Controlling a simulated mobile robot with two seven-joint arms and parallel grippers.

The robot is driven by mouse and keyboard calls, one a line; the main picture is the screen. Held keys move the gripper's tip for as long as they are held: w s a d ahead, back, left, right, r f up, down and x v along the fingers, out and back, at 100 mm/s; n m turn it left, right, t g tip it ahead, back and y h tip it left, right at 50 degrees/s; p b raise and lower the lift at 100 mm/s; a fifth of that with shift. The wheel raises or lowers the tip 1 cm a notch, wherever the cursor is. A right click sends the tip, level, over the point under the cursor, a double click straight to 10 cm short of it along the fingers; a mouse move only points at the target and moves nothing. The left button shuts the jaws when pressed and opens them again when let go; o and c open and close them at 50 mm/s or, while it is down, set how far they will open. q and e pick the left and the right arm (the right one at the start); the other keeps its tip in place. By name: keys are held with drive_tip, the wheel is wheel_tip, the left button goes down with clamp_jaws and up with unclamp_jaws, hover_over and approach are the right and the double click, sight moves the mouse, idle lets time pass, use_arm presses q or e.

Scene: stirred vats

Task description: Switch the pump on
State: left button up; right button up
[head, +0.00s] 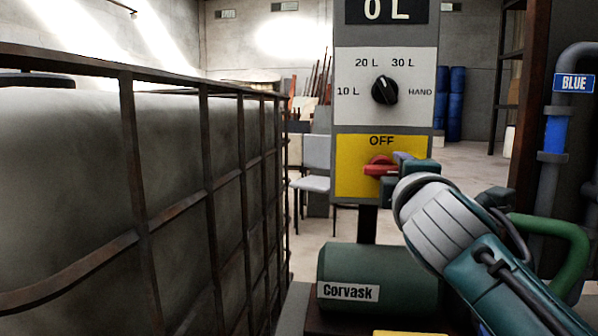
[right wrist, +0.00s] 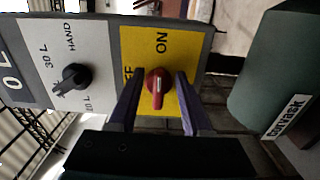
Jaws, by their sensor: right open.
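The red pump switch (head: 380,167) sits on a yellow plate (head: 352,180) low on the grey control post. Its handle lies level, in line with the ON label, which shows in the right wrist view; OFF stands above it in the head view. My right gripper (head: 408,166) is at the switch, coming from the right. In the right wrist view the open fingers of the gripper (right wrist: 158,78) stand on either side of the red switch (right wrist: 158,90); I see gaps between them and it. In the head view the gripper hides the plate's right part. My left gripper is not in view.
A black dial (head: 384,90) marked 10 L to HAND is above, under a display (head: 388,10) reading 0 L. A green pump (head: 345,262) labelled Corvask stands below. A caged tank (head: 60,160) fills the left. A blue-labelled pipe (head: 553,140) stands right.

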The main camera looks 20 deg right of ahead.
drive_tip(key=v, duration=1)
drive_tip(key=shift+d, duration=0.1)
idle(0.7)
